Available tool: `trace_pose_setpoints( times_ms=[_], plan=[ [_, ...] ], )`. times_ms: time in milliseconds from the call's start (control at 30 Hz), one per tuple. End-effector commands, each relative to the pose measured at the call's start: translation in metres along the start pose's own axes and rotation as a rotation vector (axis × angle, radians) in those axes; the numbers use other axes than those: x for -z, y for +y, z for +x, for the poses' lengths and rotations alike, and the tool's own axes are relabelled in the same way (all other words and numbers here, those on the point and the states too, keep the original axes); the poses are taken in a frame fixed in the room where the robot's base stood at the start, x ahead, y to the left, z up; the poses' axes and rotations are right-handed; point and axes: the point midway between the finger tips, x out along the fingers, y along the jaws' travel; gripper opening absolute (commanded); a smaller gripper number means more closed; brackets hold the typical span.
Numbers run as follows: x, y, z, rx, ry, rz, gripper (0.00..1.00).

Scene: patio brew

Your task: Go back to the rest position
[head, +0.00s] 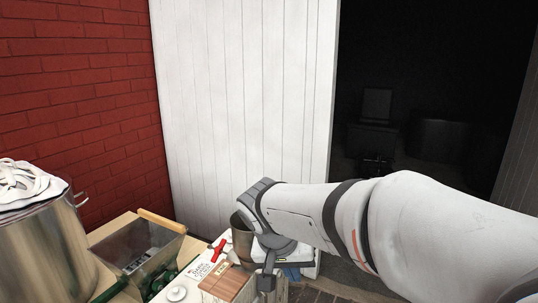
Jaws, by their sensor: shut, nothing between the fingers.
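My gripper (265,281) is at the lower middle of the head view, at the end of my white arm. It points down, with its dark fingers together and nothing visible between them. It hangs in front of a white surface (207,271) and just right of a brown wooden-topped box (228,284). I cannot tell whether it touches the box. No marker of a rest position shows.
A steel pot (45,252) with a white cloth (28,184) stands at the left. Beside it is a hopper (140,245) with green parts. A red-handled item (220,245) and a brownish vessel (241,238) are near my wrist. A white panel wall (245,90) stands behind.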

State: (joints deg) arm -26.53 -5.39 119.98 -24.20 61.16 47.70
Motion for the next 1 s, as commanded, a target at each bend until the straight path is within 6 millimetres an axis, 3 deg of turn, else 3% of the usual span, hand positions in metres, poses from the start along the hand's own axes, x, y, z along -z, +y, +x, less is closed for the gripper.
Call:
trace_pose_setpoints(
  times_ms=[33, 100, 300, 400, 567, 1000],
  plan=[
    [-0.003, 0.033, -0.025, 0.026, -0.031, -0.006, 0.0],
    [-0.016, 0.064, -0.037, 0.072, -0.064, -0.038, 0.0],
    [-0.055, 0.122, -0.066, 0.2, -0.09, -0.104, 0.0],
    [-0.069, 0.135, -0.073, 0.24, -0.08, -0.124, 0.0],
    [-0.08, 0.14, -0.075, 0.27, -0.067, -0.143, 0.0],
    [-0.081, 0.14, -0.075, 0.271, -0.066, -0.144, 0.0]
  ],
)
